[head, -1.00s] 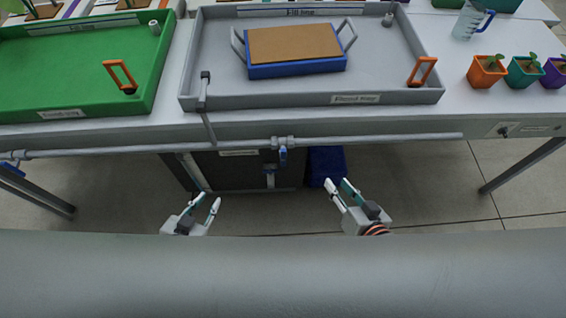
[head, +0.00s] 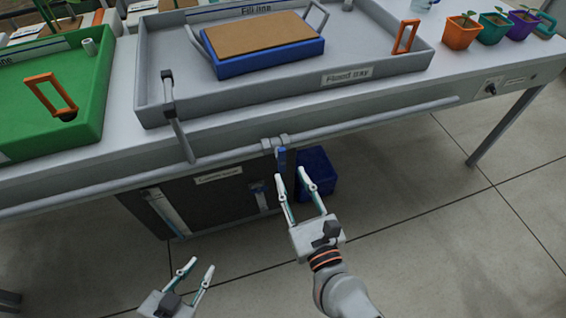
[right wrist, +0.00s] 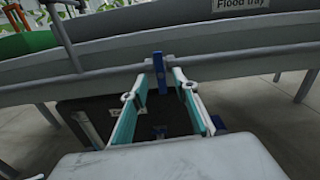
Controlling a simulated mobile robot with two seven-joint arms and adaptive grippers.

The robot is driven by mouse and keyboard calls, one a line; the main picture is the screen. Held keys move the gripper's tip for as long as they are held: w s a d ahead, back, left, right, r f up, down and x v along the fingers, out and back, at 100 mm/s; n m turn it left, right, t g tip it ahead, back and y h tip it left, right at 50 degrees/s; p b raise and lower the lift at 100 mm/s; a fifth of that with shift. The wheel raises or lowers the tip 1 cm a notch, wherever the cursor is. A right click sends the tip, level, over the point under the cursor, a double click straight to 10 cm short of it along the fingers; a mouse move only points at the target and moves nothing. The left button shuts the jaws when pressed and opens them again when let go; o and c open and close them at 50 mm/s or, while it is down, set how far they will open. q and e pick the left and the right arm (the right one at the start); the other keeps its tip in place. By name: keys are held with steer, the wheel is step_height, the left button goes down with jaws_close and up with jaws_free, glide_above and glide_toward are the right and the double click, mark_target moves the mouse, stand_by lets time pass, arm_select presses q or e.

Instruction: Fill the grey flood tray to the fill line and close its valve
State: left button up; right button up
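The grey flood tray (head: 385,68) stands on the bench, with a "Fill line" label (head: 243,12) at its back. No water is clearly visible in it. Below the bench edge, a blue valve handle (head: 281,157) hangs down from the grey pipe (head: 355,126); it also shows in the right wrist view (right wrist: 159,72). My right gripper (head: 290,172) is open just in front of the handle. In the right wrist view the handle appears between the fingertips; contact cannot be told. My left gripper (head: 201,265) is open and empty, low at the left.
A blue carrier with a brown top (head: 262,60) sits in the grey tray. Orange handles stand in the grey tray (head: 405,37) and green tray (head: 50,92). A dark cabinet (head: 215,197) and blue bin (head: 318,175) are below. Potted seedlings (head: 462,33) stand at right.

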mark_target(283, 161)
steer(key=shift+m, duration=0.4)
steer(key=shift+f+p+x, duration=0.1)
steer(key=shift+p+x, duration=0.1)
steer(key=shift+x, duration=1.75)
steer(key=shift+f+p+x, duration=0.15)
steer(key=shift+p+x, duration=0.05)
steer(key=shift+x, duration=1.75)
jaws_close()
